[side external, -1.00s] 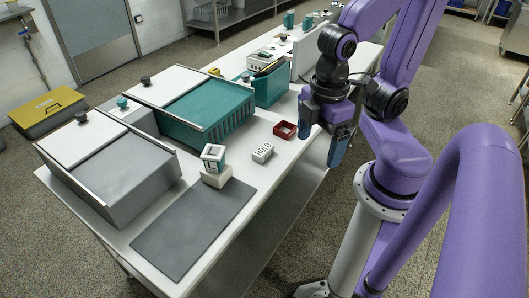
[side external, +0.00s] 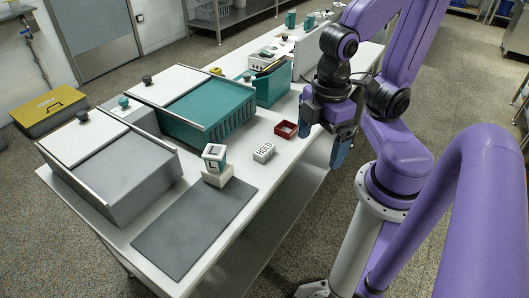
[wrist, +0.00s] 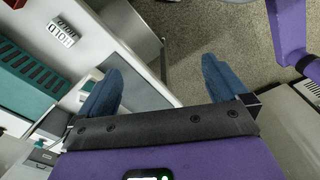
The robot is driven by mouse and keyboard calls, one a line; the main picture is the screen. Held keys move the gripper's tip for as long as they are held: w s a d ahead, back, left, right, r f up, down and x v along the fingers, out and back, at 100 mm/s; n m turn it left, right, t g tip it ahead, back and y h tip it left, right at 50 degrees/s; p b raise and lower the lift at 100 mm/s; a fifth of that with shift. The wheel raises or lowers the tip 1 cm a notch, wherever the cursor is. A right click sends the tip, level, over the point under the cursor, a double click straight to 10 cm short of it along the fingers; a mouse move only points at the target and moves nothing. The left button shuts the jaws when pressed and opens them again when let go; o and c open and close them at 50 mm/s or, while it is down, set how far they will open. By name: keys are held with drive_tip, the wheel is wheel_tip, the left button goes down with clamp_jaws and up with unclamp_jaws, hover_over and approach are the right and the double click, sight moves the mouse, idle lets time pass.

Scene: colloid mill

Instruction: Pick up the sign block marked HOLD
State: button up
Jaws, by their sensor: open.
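The white sign block marked HOLD (side external: 264,152) lies on the white table, in front of the teal slatted bin. It also shows in the wrist view (wrist: 62,34) at the upper left, with its lettering visible. My gripper (side external: 321,145) is off the table's right edge, to the right of the block and well apart from it. In the wrist view the blue fingers of my gripper (wrist: 159,80) stand wide apart with nothing between them.
A white stand with a teal-and-white block (side external: 214,157) is to the left, beside a dark grey mat (side external: 195,230). Lidded bins (side external: 195,105) line the table's far side. Bare tabletop surrounds the HOLD block.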

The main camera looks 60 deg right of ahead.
sight(267, 150)
drive_tip(key=w+f+m+t+y, duration=0.3)
drive_tip(key=w+f+m+y, duration=0.3)
drive_tip(key=w+m, duration=0.7)
drive_tip(key=w+f+m+t+y, duration=0.3)
drive_tip(key=w+f+m+y, duration=0.3)
drive_tip(key=m, duration=1.3)
drive_tip(key=s+d+f+m+t+h, duration=0.1)
drive_tip(key=d+f+m+t+h, duration=0.1)
drive_tip(key=d+f+m+h, duration=0.1)
drive_tip(key=s+d+f+m+t+h, duration=0.1)
drive_tip(key=d+f+m+t+h, duration=0.2)
drive_tip(key=d+m+h, duration=0.2)
drive_tip(key=s+d+f+m+t+h, duration=0.1)
drive_tip(key=d+f+m+t+h, duration=0.1)
drive_tip(key=m, duration=0.6)
drive_tip(key=shift+d+f+m+t+h, duration=0.15)
drive_tip(key=shift+d+f+h, duration=0.1)
drive_tip(key=shift+d+h, duration=0.5)
drive_tip(key=shift+d+f+m+t+h, duration=0.2)
drive_tip(key=shift+d+h, duration=0.25)
drive_tip(key=shift+d, duration=0.45)
drive_tip(key=shift+s+d+f+m+h, duration=0.2)
drive_tip(key=shift+s+f+m+h, duration=0.15)
drive_tip(key=shift+h, duration=0.15)
drive_tip(key=shift+x, duration=3.75)
drive_tip(key=shift+f, duration=0.15)
